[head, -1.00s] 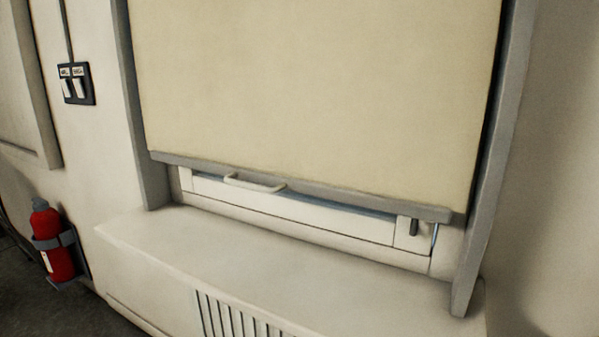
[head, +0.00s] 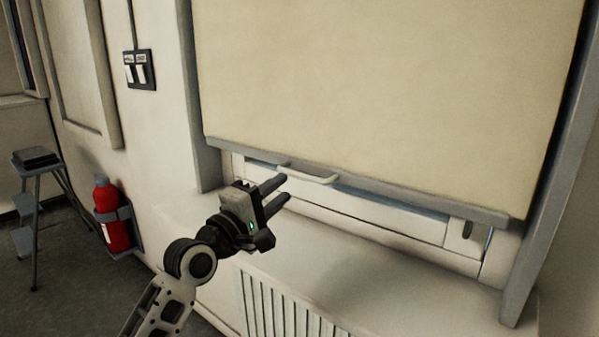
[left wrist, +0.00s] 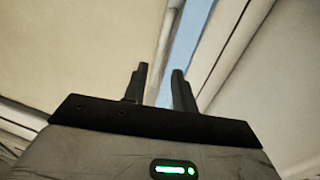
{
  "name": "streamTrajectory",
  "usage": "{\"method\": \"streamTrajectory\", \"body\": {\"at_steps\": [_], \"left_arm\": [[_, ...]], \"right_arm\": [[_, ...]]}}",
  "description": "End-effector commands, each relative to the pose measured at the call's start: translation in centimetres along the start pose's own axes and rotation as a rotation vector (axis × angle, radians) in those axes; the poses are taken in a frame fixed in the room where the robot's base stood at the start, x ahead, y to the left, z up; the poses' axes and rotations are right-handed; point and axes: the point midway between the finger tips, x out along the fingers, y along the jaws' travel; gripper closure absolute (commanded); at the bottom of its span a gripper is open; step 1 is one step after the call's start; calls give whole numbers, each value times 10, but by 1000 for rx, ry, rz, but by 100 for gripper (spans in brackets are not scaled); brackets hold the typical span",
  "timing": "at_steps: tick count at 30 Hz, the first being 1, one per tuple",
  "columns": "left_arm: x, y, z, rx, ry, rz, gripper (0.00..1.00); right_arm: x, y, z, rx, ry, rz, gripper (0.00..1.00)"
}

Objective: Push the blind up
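The cream roller blind (head: 380,90) hangs low over the window, with a grey bottom bar (head: 420,200) just above the window's lower frame. A pale handle (head: 309,174) is fixed on that bar, left of its middle. My left gripper (head: 281,189) is in front of the sill, just left of and below the handle, with its two dark fingers apart and nothing between them. The left wrist view also shows the open fingers (left wrist: 160,85), with the blind (left wrist: 70,50) beyond them. My right gripper is in neither view.
A sill (head: 370,265) with a vent grille (head: 285,310) juts out below the window. A red extinguisher (head: 110,210) is on the wall at left, below a switch plate (head: 140,70). A stool (head: 36,200) stands at far left.

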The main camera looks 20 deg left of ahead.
Motion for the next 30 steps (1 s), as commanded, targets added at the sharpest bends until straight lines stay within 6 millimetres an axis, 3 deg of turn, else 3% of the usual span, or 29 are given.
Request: {"method": "streamTrajectory", "body": {"at_steps": [3, 10, 23, 27, 30], "left_arm": [[26, 2, 0, 1, 1, 1, 73], [60, 0, 0, 1, 0, 1, 73], [71, -1, 0, 2, 1, -1, 73], [71, -1, 0, 2, 1, -1, 100], [70, -1, 0, 2, 1, -1, 100]], "right_arm": [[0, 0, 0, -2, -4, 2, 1], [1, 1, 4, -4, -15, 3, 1], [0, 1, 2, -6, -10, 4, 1], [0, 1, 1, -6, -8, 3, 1], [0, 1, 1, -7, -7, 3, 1]]}}
